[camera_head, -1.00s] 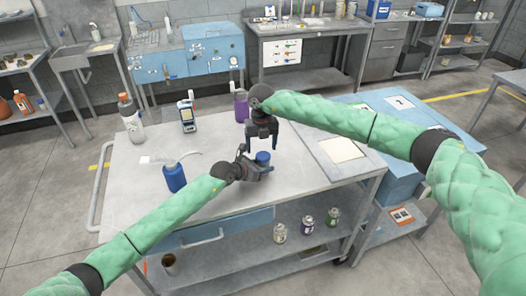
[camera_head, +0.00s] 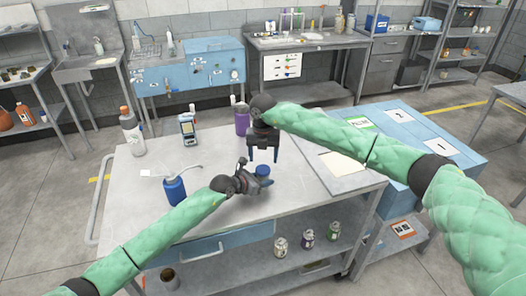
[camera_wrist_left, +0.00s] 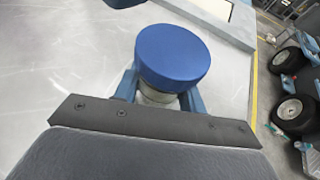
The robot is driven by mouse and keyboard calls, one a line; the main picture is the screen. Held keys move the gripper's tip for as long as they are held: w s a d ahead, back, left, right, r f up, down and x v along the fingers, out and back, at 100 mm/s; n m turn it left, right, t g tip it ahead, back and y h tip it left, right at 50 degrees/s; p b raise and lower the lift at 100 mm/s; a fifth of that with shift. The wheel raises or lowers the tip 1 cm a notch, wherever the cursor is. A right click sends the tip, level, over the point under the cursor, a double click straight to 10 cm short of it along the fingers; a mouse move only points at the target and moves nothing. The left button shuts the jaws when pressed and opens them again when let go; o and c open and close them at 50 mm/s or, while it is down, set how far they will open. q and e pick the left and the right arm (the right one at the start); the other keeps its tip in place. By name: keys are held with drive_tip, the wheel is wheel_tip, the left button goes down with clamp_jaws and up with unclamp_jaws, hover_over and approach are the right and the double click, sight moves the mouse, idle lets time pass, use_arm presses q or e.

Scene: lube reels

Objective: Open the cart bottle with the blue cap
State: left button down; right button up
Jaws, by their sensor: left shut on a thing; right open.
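The cart bottle's round blue cap (camera_head: 263,170) shows near the middle of the cart top, and it is large in the left wrist view (camera_wrist_left: 173,57). A strip of the bottle's pale body (camera_wrist_left: 156,97) shows under the cap. My left gripper (camera_head: 261,181) is shut on the bottle below the cap, with one blue finger on each side in the left wrist view (camera_wrist_left: 160,93). The cap sits on the bottle. My right gripper (camera_head: 263,159) is open and empty, pointing down just above and behind the cap.
A blue bottle with a bent tube (camera_head: 174,190) stands left on the cart top (camera_head: 135,215). A large grey bottle (camera_head: 132,132), a handheld device (camera_head: 188,130) and a purple bottle (camera_head: 242,120) stand along the back. Several small cans (camera_head: 307,238) stand on the lower shelf.

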sight(262, 169)
wheel_tip(262, 169, down, 5)
idle(0.3)
drive_tip(key=c, duration=0.8)
drive_tip(key=shift+n, duration=1.5)
drive_tip(key=o, duration=1)
drive_tip(key=shift+o, duration=0.3)
drive_tip(key=shift+s+a, duration=0.1)
drive_tip(key=shift+a, duration=0.1)
